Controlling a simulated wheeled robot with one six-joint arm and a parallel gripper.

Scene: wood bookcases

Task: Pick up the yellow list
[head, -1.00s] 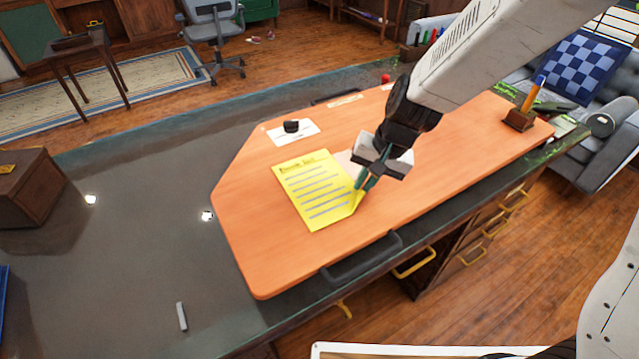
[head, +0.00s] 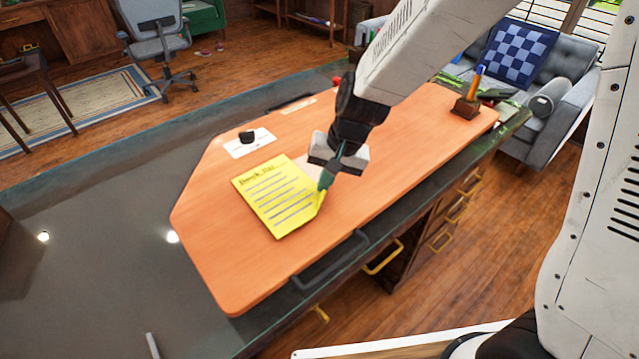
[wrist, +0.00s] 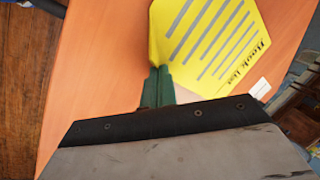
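The yellow list (head: 275,197), a sheet with dark title and grey lines, lies mostly on the orange desk board (head: 222,255). Its right corner is bent up at my gripper (head: 324,184). In the wrist view, the green fingers (wrist: 158,76) are together at the bent edge of the list (wrist: 205,40). They look shut on that edge. The exact grip is partly hidden by the fingers and the gripper body.
A white card (head: 250,146) with a small black object (head: 246,136) lies behind the list. A pen holder (head: 466,107) stands at the board's far right end. A dark handle (head: 330,262) is on the board's front edge. The board's right part is clear.

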